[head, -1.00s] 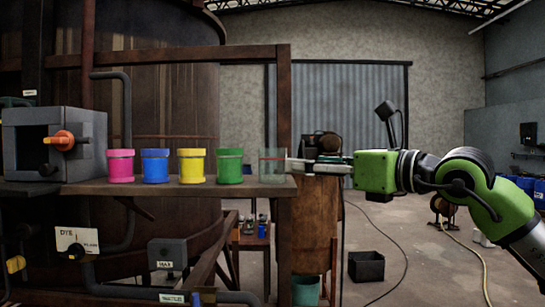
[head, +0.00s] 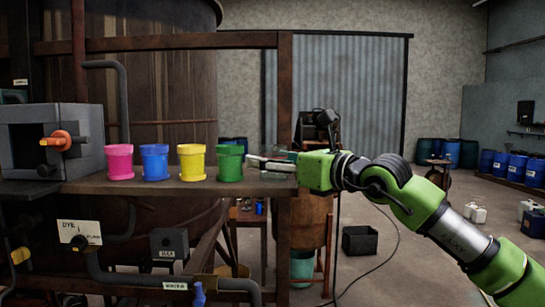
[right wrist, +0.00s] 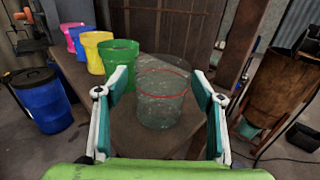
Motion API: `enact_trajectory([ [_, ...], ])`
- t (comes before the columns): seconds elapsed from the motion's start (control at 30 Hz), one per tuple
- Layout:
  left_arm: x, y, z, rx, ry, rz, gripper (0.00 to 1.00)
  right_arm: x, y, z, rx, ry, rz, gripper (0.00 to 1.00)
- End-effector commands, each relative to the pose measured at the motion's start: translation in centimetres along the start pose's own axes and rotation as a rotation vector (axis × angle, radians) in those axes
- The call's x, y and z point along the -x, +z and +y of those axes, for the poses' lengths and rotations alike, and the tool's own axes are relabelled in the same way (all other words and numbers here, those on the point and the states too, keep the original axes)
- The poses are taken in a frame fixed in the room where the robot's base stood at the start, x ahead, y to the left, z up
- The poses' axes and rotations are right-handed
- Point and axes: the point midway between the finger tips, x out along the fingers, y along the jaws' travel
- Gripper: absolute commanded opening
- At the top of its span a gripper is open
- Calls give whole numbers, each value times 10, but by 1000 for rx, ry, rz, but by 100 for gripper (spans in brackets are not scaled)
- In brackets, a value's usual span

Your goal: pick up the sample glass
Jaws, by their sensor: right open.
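The sample glass (head: 281,157) is a clear, see-through tumbler standing upright at the right end of the wooden shelf (head: 130,187). It shows in the right wrist view as a clear glass with a red line around it (right wrist: 163,100). My right gripper (head: 256,160) reaches in from the right at glass height and partly covers it in the head view. In the right wrist view its open fingers (right wrist: 161,78) stand on either side of the glass, with a gap visible at each side. My left gripper is in neither view.
A green pot (head: 230,163) stands close left of the glass, then yellow (head: 192,162), blue (head: 154,162) and pink (head: 120,162) pots. A wooden post (head: 284,100) rises behind the glass. A grey box with an orange handle (head: 57,141) is at far left.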

Motion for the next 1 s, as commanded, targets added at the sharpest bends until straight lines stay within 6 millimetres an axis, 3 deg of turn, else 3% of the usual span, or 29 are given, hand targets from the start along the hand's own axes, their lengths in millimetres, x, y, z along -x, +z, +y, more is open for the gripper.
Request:
enact_trajectory([
  [0.13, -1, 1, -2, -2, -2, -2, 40, 0, -1, 0, 0, -1, 0, 62],
  [0.17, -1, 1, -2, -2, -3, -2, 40, 0, -1, 0, 0, -1, 0, 57],
  [0.33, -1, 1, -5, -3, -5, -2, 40, 0, -1, 0, 0, -1, 0, 13],
  [0.7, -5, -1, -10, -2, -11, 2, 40, 1, 7, -1, 1, -2, -4, 11],
  [1.0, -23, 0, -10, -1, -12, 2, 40, 0, 64, 0, 1, -1, -7, 11],
])
